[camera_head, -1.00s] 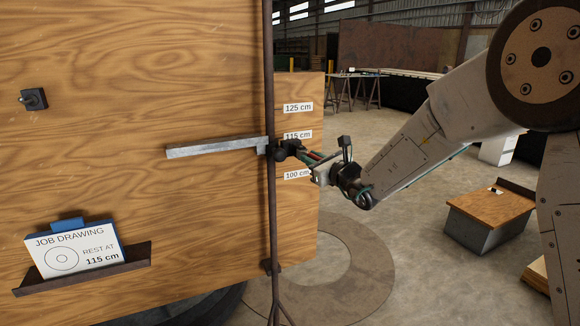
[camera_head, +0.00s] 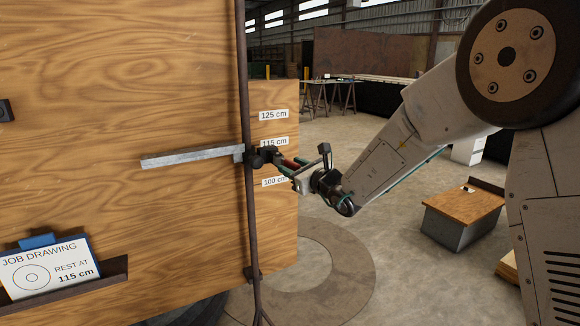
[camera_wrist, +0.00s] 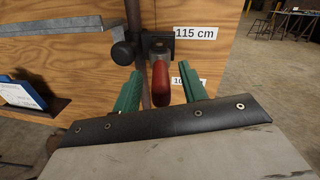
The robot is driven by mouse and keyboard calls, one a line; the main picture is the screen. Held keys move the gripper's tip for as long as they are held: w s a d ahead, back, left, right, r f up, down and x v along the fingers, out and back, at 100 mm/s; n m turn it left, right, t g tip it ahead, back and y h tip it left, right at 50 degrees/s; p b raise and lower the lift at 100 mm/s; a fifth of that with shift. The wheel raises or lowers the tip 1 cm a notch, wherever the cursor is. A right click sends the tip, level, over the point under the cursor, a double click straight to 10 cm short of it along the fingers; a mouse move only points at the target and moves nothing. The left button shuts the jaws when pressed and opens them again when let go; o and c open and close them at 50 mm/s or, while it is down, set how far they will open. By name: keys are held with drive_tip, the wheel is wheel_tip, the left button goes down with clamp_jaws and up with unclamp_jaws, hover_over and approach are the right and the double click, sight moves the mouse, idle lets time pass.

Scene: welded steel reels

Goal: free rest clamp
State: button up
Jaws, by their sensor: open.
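The rest clamp (camera_head: 258,157) is a dark block with a round black knob on a rusty upright pole (camera_head: 248,215). It also shows in the wrist view (camera_wrist: 156,43), beside the 115 cm label. A grey metal rest bar (camera_head: 185,157) reaches left from the pole at that height. A red handle (camera_wrist: 160,82) sticks out from the clamp toward me. My gripper (camera_wrist: 160,89) is open, its green fingers on either side of the handle, with a gap visible at each side. In the head view my gripper (camera_head: 285,166) is just right of the clamp.
A wooden panel (camera_head: 120,90) stands behind the pole, with height labels (camera_head: 273,115). A job drawing (camera_head: 45,268) reads "REST AT 115 cm" and stands on a ledge at lower left. A low wood-topped box (camera_head: 463,215) stands on the open floor at right.

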drive_tip(key=v, duration=0.6)
drive_tip(key=shift+s+r+n, duration=0.3)
drive_tip(key=s+r+n+g+y, duration=0.1)
drive_tip(key=s+r+n+g, duration=0.3)
drive_tip(key=s+n, duration=0.55)
drive_tip(key=s+r+n+g+y, duration=0.15)
drive_tip(key=s+n+g, duration=0.5)
drive_tip(key=s, duration=0.65)
drive_tip(key=s+d+f+n+g+h, duration=0.1)
drive_tip(key=s+d+f+n+h, duration=0.2)
drive_tip(key=s+d+h, duration=0.4)
drive_tip(key=s+d+f+n+g+h, duration=0.1)
drive_tip(key=s+d+f+n+h, duration=0.2)
drive_tip(key=s+d, duration=1.1)
drive_tip(key=d+n+h, duration=0.2)
drive_tip(key=n+h, duration=0.1)
drive_tip(key=h, duration=0.1)
drive_tip(key=shift+d+f, duration=0.2)
drive_tip(key=shift+f, duration=0.15)
